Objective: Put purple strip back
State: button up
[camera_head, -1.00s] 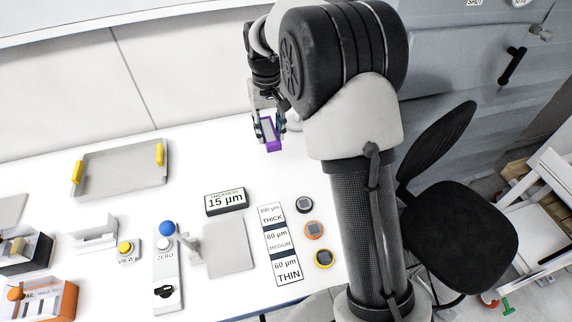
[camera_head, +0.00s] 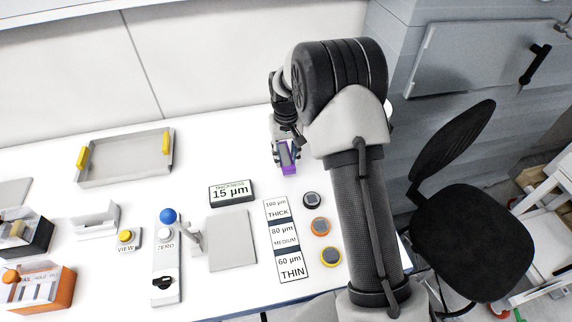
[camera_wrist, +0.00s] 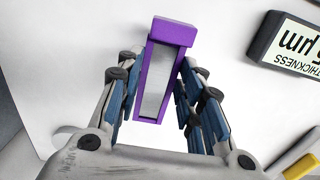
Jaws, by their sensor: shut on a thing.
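The purple strip (camera_wrist: 160,75) has a purple frame with a grey face down its middle. In the wrist view it lies between the blue pads of my gripper (camera_wrist: 165,100), with its wider purple end toward the top. In the head view the strip (camera_head: 287,158) hangs from my gripper (camera_head: 284,150) near the back of the white table, right of centre. My gripper is shut on the strip. I cannot tell exactly how high it is above the table.
A 15 µm thickness display (camera_head: 231,193) stands nearby. A THICK/MEDIUM/THIN label card (camera_head: 287,238) lies beside three round pucks (camera_head: 320,227). A grey tray with yellow handles (camera_head: 125,160) is at back left. A black chair (camera_head: 470,230) stands right of the table.

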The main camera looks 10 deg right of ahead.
aim_at(286, 160)
jog(key=shift+f+b, duration=0.45)
jog(key=shift+f, duration=1.6)
jog(key=shift+f, duration=0.2)
jog(key=o, duration=1.1)
jog(key=shift+o, duration=0.2)
jog(key=shift+r, duration=0.15)
